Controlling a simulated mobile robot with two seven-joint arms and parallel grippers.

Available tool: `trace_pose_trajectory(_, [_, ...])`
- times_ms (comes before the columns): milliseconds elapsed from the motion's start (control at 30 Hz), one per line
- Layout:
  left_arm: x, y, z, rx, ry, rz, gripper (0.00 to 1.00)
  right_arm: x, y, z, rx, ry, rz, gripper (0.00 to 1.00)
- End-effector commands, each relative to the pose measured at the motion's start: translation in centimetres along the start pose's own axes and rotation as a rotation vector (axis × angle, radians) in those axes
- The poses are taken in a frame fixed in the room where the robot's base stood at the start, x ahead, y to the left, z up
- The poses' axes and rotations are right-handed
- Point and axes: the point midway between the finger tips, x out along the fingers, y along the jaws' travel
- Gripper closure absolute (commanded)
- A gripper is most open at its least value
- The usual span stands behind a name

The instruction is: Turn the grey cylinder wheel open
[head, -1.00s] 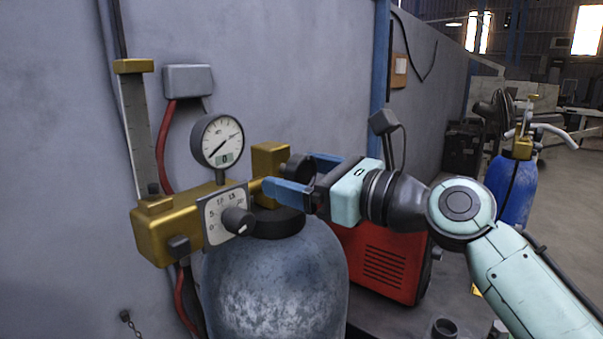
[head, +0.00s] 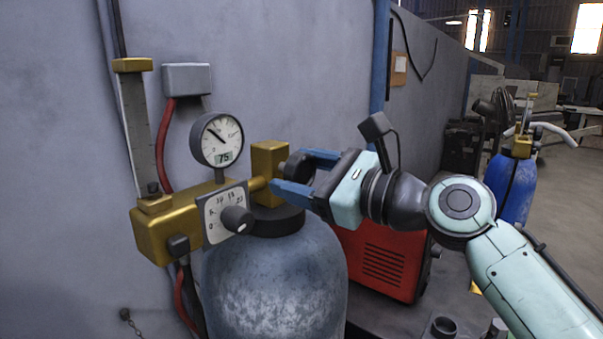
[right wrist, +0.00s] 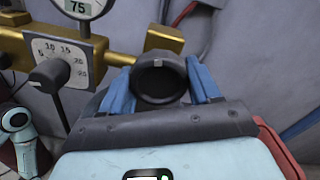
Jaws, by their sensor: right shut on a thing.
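The grey cylinder (head: 275,280) stands upright against the wall with a brass valve block (head: 268,160) on its neck. Its wheel is a dark round knob (head: 296,164) on the right side of the block. My right gripper (head: 299,174) is shut on the wheel, with one blue finger on each side. In the right wrist view the wheel (right wrist: 160,86) sits between both fingers, its pale mark at the top. The pressure gauge (head: 217,138) shows 75 on its small display.
A brass regulator body (head: 180,222) with a numbered dial plate and black knob (head: 237,219) sits left of the wheel. A red machine (head: 385,258) stands behind and below my right wrist. A blue cylinder (head: 510,185) stands farther right. Red hoses run along the wall.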

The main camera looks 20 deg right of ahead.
Motion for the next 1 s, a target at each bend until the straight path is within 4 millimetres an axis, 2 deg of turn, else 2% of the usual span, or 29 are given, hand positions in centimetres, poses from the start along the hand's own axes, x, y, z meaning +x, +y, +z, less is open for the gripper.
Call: trace_pose_trajectory(1000, [0.72,-0.55,0.83,-0.004,-0.01,-0.003,0.57,0.01,-0.33,0.1,-0.965,0.0,0.0,0.68])
